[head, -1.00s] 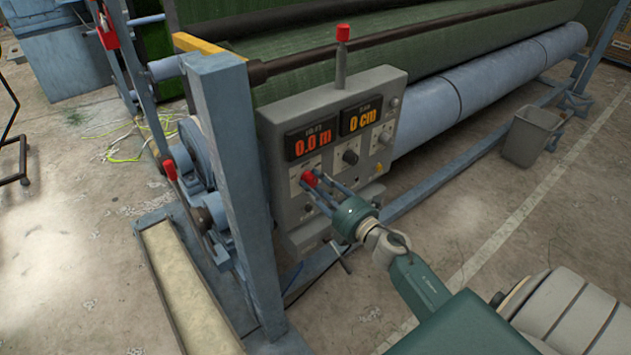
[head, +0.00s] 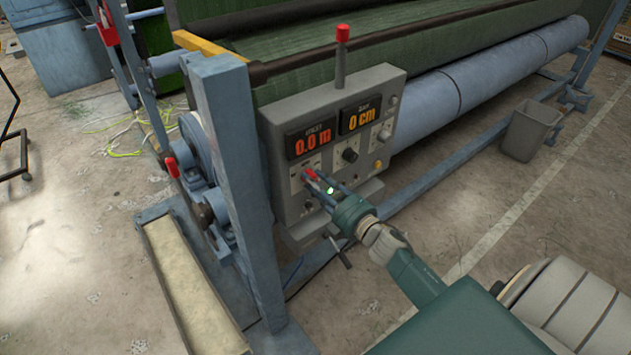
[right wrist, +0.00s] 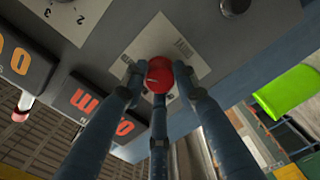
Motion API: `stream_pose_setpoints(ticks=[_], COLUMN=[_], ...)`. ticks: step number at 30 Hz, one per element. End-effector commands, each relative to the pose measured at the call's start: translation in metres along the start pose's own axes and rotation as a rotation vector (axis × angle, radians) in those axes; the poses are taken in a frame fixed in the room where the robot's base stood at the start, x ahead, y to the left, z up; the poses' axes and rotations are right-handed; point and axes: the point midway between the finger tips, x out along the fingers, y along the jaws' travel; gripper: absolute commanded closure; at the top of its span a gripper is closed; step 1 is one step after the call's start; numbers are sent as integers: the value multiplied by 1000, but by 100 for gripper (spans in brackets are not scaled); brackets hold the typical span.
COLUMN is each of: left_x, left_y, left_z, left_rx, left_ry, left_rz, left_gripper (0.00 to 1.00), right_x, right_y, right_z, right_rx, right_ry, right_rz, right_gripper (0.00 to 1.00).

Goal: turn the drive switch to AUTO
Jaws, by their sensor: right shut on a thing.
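The drive switch shows as a red knob (head: 311,174) low on the left of the grey control panel (head: 294,217). In the right wrist view the knob (right wrist: 159,76) is a round red end over a white label plate (right wrist: 192,46). My right gripper (head: 319,183) is shut on it, with three dark fingers (right wrist: 157,92) around the knob. The label's lettering is too small to read, so I cannot tell which position the knob points to. My left gripper is not in view.
Above the knob are a red display (head: 312,139) reading 0.0 m and an orange one (head: 361,114) reading 0 cm. A black knob (head: 350,155) is close on the right. A blue post (head: 237,170) stands left of the panel. A grey bin (head: 530,130) stands right.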

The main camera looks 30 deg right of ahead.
Motion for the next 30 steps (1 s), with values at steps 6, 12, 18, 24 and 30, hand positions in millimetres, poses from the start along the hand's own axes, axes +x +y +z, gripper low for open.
stream_pose_setpoints(ticks=[6, 12, 18, 24, 30], left_x=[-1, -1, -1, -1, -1], left_y=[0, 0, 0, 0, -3], left_z=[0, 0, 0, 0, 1], left_rx=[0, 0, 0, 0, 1], left_ry=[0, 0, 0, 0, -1], left_rz=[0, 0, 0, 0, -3], left_gripper=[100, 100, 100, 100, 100], right_x=[-1, -1, -1, -1, -4], right_y=[-5, -5, -5, -3, -2], right_z=[-1, -1, -1, -1, 0], right_rx=[32, 35, 35, 32, 31], right_ry=[1, 1, 1, 1, 0], right_rz=[-7, -7, -7, -4, -3], right_gripper=[97, 97, 63, 52, 52])
